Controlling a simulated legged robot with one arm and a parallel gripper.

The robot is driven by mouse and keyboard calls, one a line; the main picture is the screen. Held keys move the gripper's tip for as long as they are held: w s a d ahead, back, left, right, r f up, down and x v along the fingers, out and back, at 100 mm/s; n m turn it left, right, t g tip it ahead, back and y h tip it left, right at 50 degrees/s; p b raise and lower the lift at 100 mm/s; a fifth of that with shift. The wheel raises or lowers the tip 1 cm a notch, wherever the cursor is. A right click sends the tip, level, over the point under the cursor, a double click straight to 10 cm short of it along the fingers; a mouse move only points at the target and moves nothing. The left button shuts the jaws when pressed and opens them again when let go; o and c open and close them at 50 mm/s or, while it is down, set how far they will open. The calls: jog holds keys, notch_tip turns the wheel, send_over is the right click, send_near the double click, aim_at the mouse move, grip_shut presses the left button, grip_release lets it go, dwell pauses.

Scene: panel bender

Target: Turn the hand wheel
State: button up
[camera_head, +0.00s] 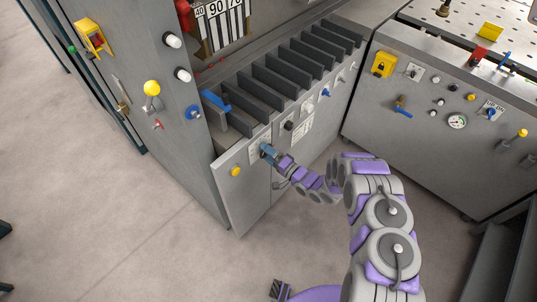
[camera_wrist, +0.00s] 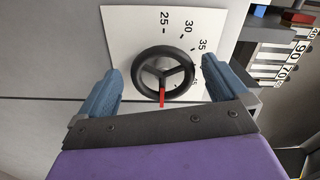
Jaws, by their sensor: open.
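The hand wheel (camera_wrist: 165,74) is a black ring with spokes and a red pointer (camera_wrist: 162,97), set on a white dial plate (camera_wrist: 150,25) marked 25, 30, 35 and on. In the wrist view the red pointer points down, toward my gripper's palm. My gripper (camera_wrist: 168,88) is open, with one blue-grey finger on each side of the wheel and gaps between the fingers and the rim. In the head view my gripper (camera_head: 268,153) is at the front panel of the grey machine and hides most of the wheel.
A yellow button (camera_head: 236,171) is left of my gripper on the same panel. A black knob (camera_head: 288,126) and a blue-handled control (camera_head: 325,92) are to the right. Dark slotted dividers (camera_head: 285,75) stand above. A second grey cabinet (camera_head: 430,130) stands at right.

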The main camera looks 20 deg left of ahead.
jog(key=p+v, duration=0.1)
jog(key=v, duration=1.6)
jog(key=shift+d+p, duration=0.2)
jog(key=shift+p, duration=0.2)
